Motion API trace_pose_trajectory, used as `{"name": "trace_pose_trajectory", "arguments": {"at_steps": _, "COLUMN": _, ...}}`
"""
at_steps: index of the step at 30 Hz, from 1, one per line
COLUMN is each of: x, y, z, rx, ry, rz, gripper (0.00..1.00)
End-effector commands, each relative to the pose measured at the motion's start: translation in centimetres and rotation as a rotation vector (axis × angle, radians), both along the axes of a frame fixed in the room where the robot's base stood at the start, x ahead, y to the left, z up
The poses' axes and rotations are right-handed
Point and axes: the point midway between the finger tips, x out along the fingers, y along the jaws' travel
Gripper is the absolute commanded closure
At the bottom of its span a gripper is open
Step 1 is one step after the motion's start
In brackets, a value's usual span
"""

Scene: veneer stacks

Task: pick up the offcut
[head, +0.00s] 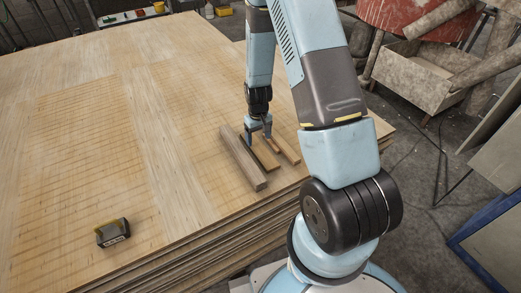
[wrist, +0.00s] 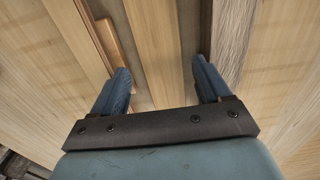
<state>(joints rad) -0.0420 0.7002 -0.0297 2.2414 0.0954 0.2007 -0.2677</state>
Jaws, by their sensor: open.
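Several wood strips lie side by side on the veneer stack; I cannot tell for sure which one is the offcut. The middle strip (head: 265,158) is yellowish with a dark side. My gripper (head: 258,139) is low over its far end. In the wrist view my open gripper (wrist: 161,66) has one finger at each side of a pale strip (wrist: 162,35), apparently the same one, with gaps beside it. I see no grip on it. How far down the fingertips reach is unclear.
A thick grey-brown batten (head: 242,158) lies left of the middle strip, close to one finger in the wrist view (wrist: 233,35). A thin strip (head: 286,150) lies right of it. A small dark block-shaped tool (head: 113,233) sits front left. Much of the stack top (head: 180,100) is clear.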

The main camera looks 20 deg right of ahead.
Motion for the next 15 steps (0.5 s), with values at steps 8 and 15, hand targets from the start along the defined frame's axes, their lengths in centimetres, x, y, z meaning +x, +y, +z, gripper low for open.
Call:
{"name": "trace_pose_trajectory", "arguments": {"at_steps": 8, "x": -0.4, "y": -0.1, "z": -3.2, "rx": 0.000, "ry": 0.003, "rz": -0.002, "gripper": 0.23}}
{"name": "trace_pose_trajectory", "arguments": {"at_steps": 15, "x": -0.3, "y": -0.1, "z": -4.9, "rx": 0.000, "ry": 0.001, "rz": -0.001, "gripper": 0.23}}
